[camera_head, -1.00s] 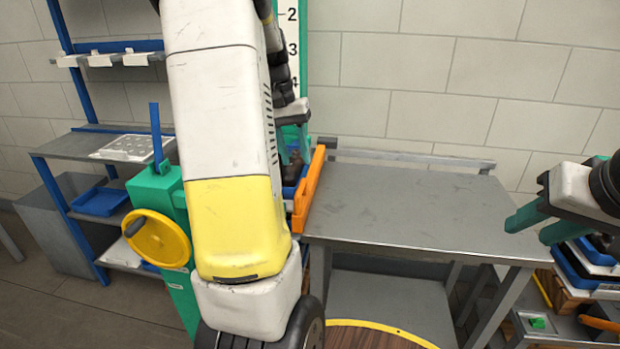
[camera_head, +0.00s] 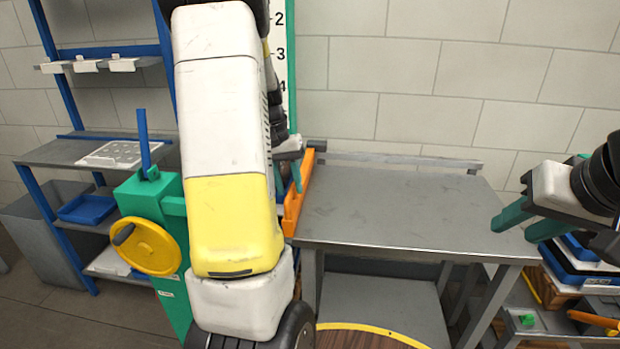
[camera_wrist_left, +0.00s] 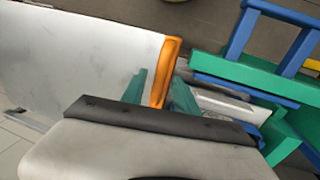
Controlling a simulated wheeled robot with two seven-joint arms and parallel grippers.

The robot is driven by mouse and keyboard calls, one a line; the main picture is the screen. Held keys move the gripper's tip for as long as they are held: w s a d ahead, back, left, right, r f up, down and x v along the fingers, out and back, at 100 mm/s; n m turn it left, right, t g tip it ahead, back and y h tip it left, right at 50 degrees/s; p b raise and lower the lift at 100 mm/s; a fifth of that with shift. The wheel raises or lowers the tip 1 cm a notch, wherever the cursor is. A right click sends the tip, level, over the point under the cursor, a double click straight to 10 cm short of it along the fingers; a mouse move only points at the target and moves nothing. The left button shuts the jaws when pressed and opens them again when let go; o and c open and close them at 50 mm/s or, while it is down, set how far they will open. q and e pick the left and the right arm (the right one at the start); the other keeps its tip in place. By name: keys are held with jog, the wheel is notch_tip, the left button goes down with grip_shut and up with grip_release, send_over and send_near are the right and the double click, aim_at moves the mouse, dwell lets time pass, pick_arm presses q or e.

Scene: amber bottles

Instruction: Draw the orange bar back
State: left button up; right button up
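The orange bar (camera_head: 294,212) stands along the left end of the grey table in the head view. It also shows in the left wrist view (camera_wrist_left: 166,62), running down towards my fingers. My left gripper (camera_wrist_left: 161,95) has two green fingers apart, with the near end of the bar between them in that picture. I cannot tell whether they touch it. In the head view my left arm hides most of this gripper; one green finger shows beside the bar. My right gripper (camera_head: 528,222) is open and empty, above the table's right end.
The grey table (camera_head: 390,205) has a bare top. A green stand with a yellow handwheel (camera_head: 147,248) is left of my arm. A shelf rack with a blue tray (camera_head: 86,208) stands further left. Stacked trays (camera_head: 575,262) are at the right, below my right gripper.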

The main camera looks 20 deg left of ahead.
pick_arm(q)
grip_shut()
dwell(1.2)
